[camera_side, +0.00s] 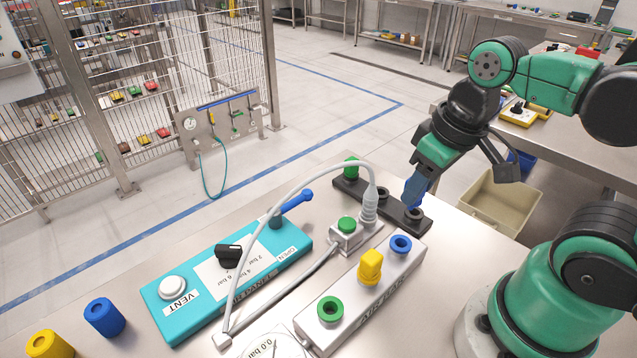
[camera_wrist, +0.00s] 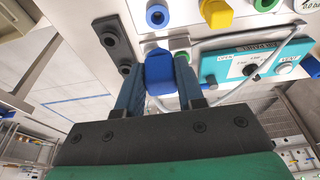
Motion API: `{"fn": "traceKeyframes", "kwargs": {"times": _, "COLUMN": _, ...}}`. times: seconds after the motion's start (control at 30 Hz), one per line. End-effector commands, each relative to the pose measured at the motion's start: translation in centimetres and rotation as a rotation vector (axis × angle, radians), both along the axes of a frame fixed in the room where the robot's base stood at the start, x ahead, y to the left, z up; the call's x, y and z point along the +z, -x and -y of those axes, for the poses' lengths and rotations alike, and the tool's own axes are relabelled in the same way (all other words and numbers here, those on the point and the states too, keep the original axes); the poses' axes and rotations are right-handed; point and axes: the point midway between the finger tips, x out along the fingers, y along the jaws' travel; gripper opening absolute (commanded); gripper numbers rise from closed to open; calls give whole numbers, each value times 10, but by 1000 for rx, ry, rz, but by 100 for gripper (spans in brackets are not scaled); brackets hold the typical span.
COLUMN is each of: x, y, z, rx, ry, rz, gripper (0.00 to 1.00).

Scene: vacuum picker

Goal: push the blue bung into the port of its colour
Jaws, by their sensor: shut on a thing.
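My gripper (camera_side: 413,203) has blue fingers and is shut on the blue bung (camera_wrist: 160,72), which shows clearly between the fingertips in the wrist view. In the side view the fingers mostly hide the bung, near the front end of the black rack (camera_side: 399,206). I cannot tell its exact height there. The blue port (camera_side: 401,244) is a blue ring at the far end of the grey port block (camera_side: 345,318), apart from my gripper. It also shows at the top of the wrist view (camera_wrist: 157,15), empty.
A yellow bung (camera_side: 370,265) stands in the middle port; the green port (camera_side: 330,309) is empty. A green bung (camera_side: 351,167) stands in the rack. A grey hose (camera_side: 369,200) arches close beside my gripper to a connector. A turquoise panel (camera_side: 184,318) lies to the left.

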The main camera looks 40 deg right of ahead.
Motion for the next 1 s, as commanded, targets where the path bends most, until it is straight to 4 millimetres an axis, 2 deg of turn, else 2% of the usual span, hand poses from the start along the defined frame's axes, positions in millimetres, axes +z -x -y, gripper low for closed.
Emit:
{"fn": "traceKeyframes", "kwargs": {"times": 0.3, "x": -36, "y": 1, "z": -1, "rx": -1, "ry": 0, "rz": 0, "gripper": 0}}
{"fn": "traceKeyframes", "kwargs": {"times": 0.5, "x": -52, "y": 0, "z": -1, "rx": -1, "ry": 0, "rz": 0, "gripper": 0}}
{"fn": "traceKeyframes", "kwargs": {"times": 0.93, "x": -58, "y": 1, "z": -1, "rx": 0, "ry": 0, "rz": 0, "gripper": 0}}
{"fn": "traceKeyframes", "kwargs": {"times": 0.97, "x": -58, "y": 1, "z": -1, "rx": 0, "ry": 0, "rz": 0, "gripper": 27}}
{"fn": "traceKeyframes", "kwargs": {"times": 1.0, "x": -58, "y": 1, "z": -1, "rx": 0, "ry": 0, "rz": 0, "gripper": 16}}
